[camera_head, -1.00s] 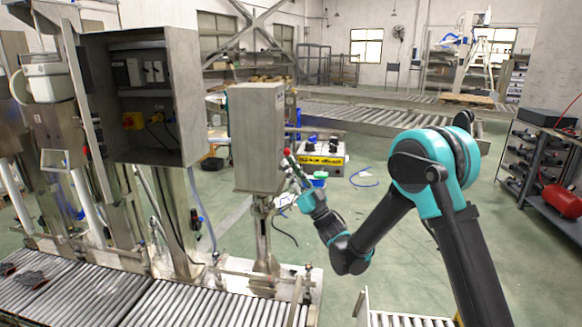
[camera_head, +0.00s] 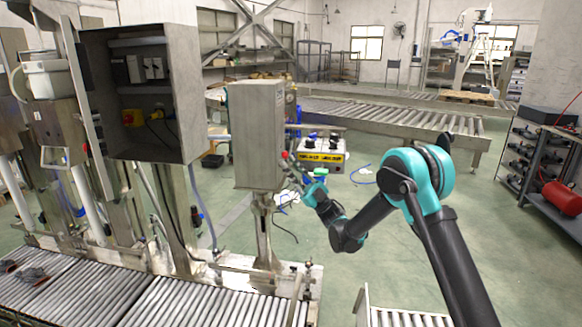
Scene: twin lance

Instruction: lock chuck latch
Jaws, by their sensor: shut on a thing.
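A grey metal box (camera_head: 256,135) stands on a post at the middle of the view. A small red part (camera_head: 285,155), which looks like the latch handle, shows at the box's right side. My gripper (camera_head: 290,162) is at that side, shut on the red part; the fingers are small and their exact grip is hard to make out. My arm reaches in from the lower right. The latch's mount and the face of the box turned away from the camera are hidden.
An open cabinet (camera_head: 141,95) stands left of the box. Roller conveyors (camera_head: 190,303) run along the front. A yellow-fronted control unit (camera_head: 320,157) is behind my gripper. A shelf rack (camera_head: 540,165) stands at the right. Green floor is free around my arm.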

